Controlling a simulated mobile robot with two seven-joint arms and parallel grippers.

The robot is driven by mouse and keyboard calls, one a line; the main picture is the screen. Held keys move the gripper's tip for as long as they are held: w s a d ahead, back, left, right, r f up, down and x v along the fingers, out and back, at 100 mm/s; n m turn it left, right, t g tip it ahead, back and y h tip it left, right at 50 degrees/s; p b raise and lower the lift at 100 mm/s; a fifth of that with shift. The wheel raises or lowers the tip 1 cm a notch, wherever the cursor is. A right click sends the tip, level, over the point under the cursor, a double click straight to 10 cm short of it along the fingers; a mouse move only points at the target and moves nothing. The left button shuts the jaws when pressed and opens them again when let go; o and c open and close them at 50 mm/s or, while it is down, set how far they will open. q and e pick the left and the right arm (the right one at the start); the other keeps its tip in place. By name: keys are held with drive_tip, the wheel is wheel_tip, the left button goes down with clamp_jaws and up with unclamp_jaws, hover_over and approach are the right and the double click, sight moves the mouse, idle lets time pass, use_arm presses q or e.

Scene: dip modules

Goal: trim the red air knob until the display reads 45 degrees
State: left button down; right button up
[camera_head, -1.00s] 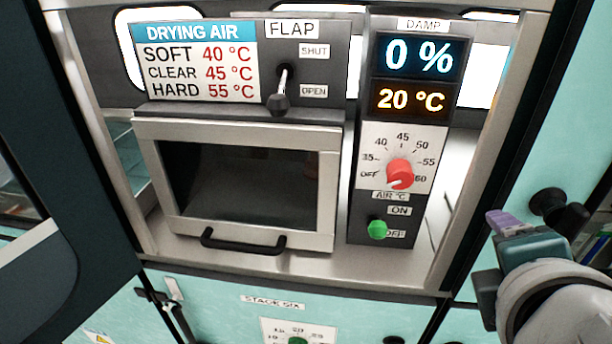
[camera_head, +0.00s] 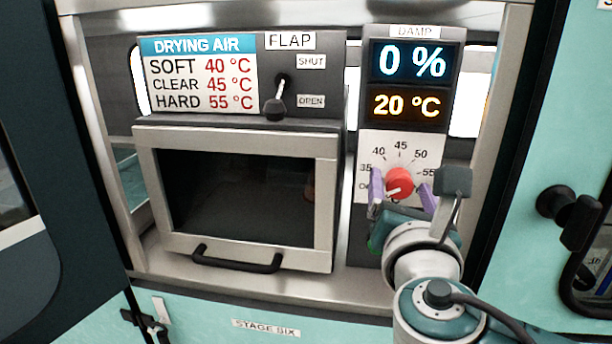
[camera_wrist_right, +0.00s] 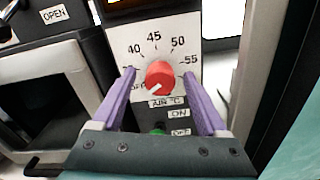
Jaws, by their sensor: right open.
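The green ON/OFF knob (camera_wrist_right: 158,132) is mostly hidden by my right gripper in the head view. My left gripper is not in view.
The damp display (camera_head: 412,62) reads 0 %. Left of the panel are a flap lever (camera_head: 279,98) and a glass-fronted door (camera_head: 240,195) with a black handle. A drying air chart (camera_head: 200,77) lists CLEAR 45 °C. A metal frame post stands close on the right.

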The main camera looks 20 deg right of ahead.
drive_tip(key=shift+w+d, duration=0.2)
drive_tip(key=shift+w, duration=0.05)
clamp_jaws()
idle(0.5)
